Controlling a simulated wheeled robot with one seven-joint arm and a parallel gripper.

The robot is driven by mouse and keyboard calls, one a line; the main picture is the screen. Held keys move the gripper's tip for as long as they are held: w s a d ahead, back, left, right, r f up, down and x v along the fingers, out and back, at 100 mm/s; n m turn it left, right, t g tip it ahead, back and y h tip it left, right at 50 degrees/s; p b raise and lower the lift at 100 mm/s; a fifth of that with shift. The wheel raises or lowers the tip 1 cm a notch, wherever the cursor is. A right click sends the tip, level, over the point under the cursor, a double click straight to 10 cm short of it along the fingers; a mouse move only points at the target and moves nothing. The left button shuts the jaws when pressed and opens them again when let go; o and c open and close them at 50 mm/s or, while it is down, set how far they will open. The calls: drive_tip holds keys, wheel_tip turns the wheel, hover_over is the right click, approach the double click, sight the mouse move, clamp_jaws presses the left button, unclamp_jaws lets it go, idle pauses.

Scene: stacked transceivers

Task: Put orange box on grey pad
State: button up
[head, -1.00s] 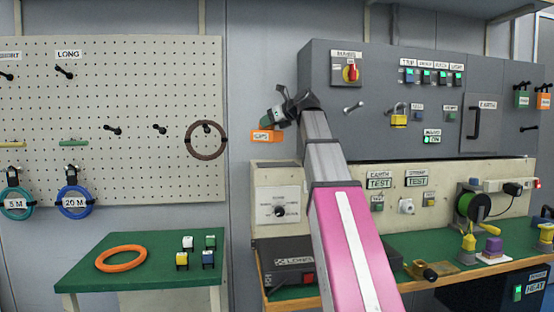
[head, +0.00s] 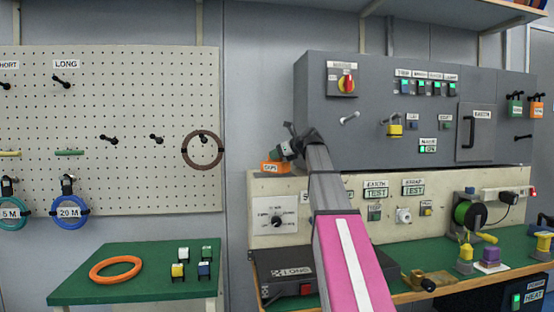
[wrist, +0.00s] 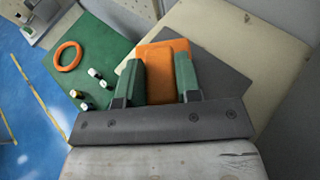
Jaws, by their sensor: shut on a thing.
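The orange box (head: 272,168) is held at the end of my arm, at the top left edge of the cream test panel. In the wrist view the orange box (wrist: 165,58) sits between the two green fingers of my gripper (wrist: 160,76), which is shut on it. In the head view my gripper (head: 284,152) is tilted down to the left. The grey pad (wrist: 225,75) lies on the cream top behind the box in the wrist view, partly covered by box and fingers. I cannot tell whether the box touches it.
The cream test panel (head: 275,190) stands below a dark grey switch cabinet (head: 315,110), whose side is close to my gripper. A pegboard (head: 110,110) is on the left. A green table (head: 135,255) holds an orange ring (head: 116,269) and several small blocks.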

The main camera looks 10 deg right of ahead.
drive_tip(key=shift+f, duration=0.6)
drive_tip(key=o, duration=1)
drive_tip(key=shift+f, duration=0.1)
drive_tip(key=v, duration=1.2)
